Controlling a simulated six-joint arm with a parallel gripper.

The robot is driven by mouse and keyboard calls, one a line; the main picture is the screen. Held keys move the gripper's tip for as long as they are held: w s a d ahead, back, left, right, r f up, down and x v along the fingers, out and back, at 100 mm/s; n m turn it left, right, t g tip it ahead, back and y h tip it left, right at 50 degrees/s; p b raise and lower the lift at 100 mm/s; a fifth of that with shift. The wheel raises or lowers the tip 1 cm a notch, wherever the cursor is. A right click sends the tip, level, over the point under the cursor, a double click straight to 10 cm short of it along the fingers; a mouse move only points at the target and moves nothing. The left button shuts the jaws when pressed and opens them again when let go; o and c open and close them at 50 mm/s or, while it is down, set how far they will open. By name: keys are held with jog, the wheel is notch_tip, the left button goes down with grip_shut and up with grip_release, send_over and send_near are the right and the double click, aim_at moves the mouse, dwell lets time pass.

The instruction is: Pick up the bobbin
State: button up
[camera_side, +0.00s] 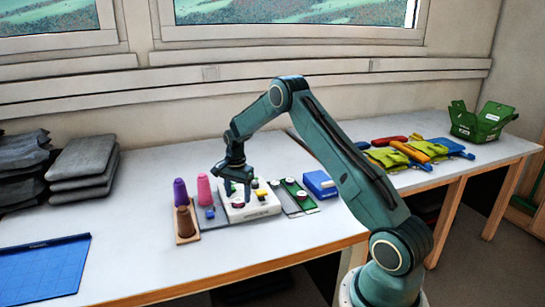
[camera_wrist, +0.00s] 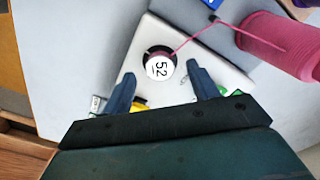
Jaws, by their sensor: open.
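The bobbin, as far as I can tell, is the small dark round piece with a white top marked 52 (camera_wrist: 160,64). It sits on a white block (camera_wrist: 148,30), and a pink thread runs from it. In the side view the bobbin (camera_side: 238,203) appears as a dark disc near the block's front left. My gripper (camera_wrist: 160,74) is open and empty, pointing down over the block, its fingertips to either side of the bobbin in the wrist view. I cannot tell how far above it they are. My gripper also shows in the side view (camera_side: 237,190).
A pink thread cone (camera_wrist: 278,42) stands close to the block, beside a purple cone (camera_side: 180,192) and a brown cone (camera_side: 186,222). Yellow and green pieces share the block. A blue box (camera_side: 320,184) lies to the right. The front of the table (camera_side: 200,265) is clear.

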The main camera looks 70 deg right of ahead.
aim_at(238, 200)
jog(key=shift+f, duration=0.95)
jog(key=c, duration=1.1)
jog(key=shift+r, duration=0.15)
notch_tip(238, 200, up, 20)
jog(key=shift+f, duration=0.1)
